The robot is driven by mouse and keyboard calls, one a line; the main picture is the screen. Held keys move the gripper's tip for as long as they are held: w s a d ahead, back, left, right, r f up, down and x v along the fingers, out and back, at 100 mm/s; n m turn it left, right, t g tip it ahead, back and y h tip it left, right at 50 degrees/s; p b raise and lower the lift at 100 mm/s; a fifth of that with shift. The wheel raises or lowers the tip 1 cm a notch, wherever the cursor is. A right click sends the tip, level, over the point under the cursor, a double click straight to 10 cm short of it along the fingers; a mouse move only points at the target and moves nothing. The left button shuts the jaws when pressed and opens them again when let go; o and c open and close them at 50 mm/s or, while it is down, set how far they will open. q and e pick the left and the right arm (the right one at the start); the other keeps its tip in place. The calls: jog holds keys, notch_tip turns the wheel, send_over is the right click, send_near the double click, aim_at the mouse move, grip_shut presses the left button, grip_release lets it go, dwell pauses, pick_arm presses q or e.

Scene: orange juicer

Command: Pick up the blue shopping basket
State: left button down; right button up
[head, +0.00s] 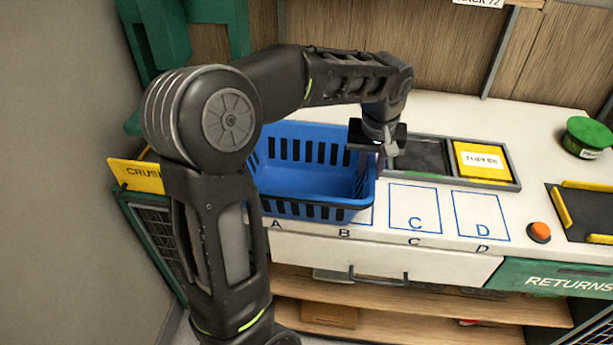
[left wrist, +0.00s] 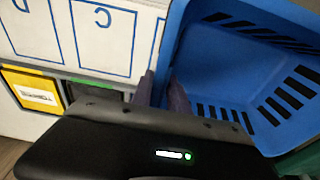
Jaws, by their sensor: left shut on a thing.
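The blue shopping basket (head: 310,180) stands on the white counter, over the squares marked A and B, and looks empty. My left arm reaches over it and hides its left part in the head view. My left gripper (head: 371,160) points down at the basket's right side and is shut on its rim. In the left wrist view the fingers (left wrist: 163,95) straddle the edge of the basket (left wrist: 225,70), one inside and one outside. My right gripper is in neither view.
Marked squares C (head: 415,209) and D (head: 482,217) are bare. Behind them is a grey tray (head: 428,158) with a yellow card (head: 482,161). An orange button (head: 539,232), a black tray with yellow edges (head: 588,214) and a green-lidded jar (head: 587,137) are to the right.

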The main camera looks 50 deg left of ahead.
pick_arm(q)
jog(key=shift+r, duration=0.1)
dwell(0.8)
notch_tip(320, 180, up, 10)
jog(key=shift+f+b, duration=0.1)
jog(key=shift+b, duration=0.3)
dwell(0.6)
